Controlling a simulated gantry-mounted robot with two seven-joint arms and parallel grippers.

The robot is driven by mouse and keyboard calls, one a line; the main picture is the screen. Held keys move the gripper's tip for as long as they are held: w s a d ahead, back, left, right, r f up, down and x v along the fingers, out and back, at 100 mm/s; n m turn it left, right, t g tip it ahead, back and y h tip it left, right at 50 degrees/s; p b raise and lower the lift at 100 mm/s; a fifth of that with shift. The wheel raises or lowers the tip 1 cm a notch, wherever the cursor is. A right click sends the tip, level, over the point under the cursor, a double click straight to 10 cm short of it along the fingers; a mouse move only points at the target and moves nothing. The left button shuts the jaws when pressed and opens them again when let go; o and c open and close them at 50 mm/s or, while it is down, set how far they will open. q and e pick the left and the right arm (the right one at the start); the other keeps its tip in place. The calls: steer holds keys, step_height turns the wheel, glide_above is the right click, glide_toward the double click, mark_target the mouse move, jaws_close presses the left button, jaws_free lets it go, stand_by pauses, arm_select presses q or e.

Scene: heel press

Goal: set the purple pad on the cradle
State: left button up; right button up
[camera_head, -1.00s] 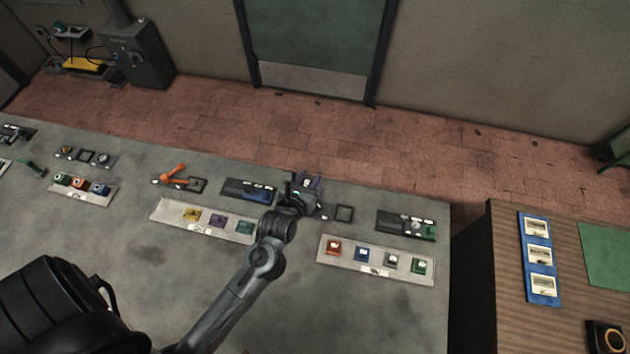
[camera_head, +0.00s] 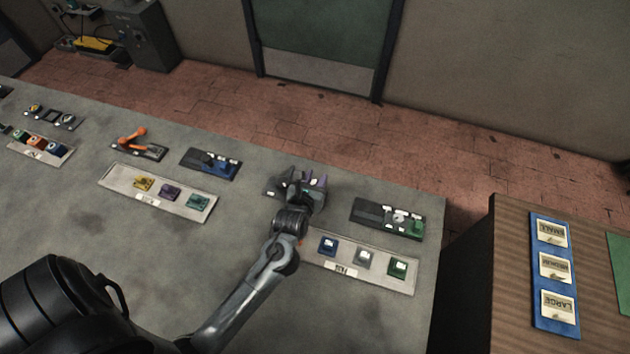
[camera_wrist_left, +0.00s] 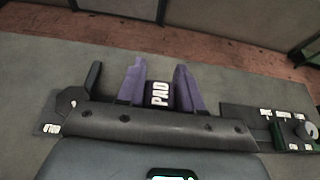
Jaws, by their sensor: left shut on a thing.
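My left gripper (camera_head: 306,184) has two purple fingers, which also show in the left wrist view (camera_wrist_left: 160,85). It is shut on a dark purple block with a white label reading PAD (camera_wrist_left: 160,95), the purple pad. The gripper and pad are over a dark station plate (camera_head: 270,191) near the table's back edge. The cradle is hidden behind the gripper, so I cannot tell whether the pad touches it. My right gripper is not in view.
A tray (camera_head: 128,182) with yellow, purple and teal pieces lies to the left. Another tray (camera_head: 375,278) with blue, grey and green pieces lies in front, partly behind my arm. Dark stations (camera_head: 372,212) and (camera_head: 190,163) flank the gripper.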

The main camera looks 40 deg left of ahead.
arm_select(q)
steer(key=shift+w+d+f, duration=0.1)
steer(key=shift+f, duration=0.25)
steer(key=shift+f+b, duration=1.55)
steer(key=shift+f, duration=0.45)
steer(key=shift+f+b, duration=0.2)
steer(key=shift+b, duration=0.2)
steer(key=shift+f, duration=0.25)
steer(key=o, duration=1.1)
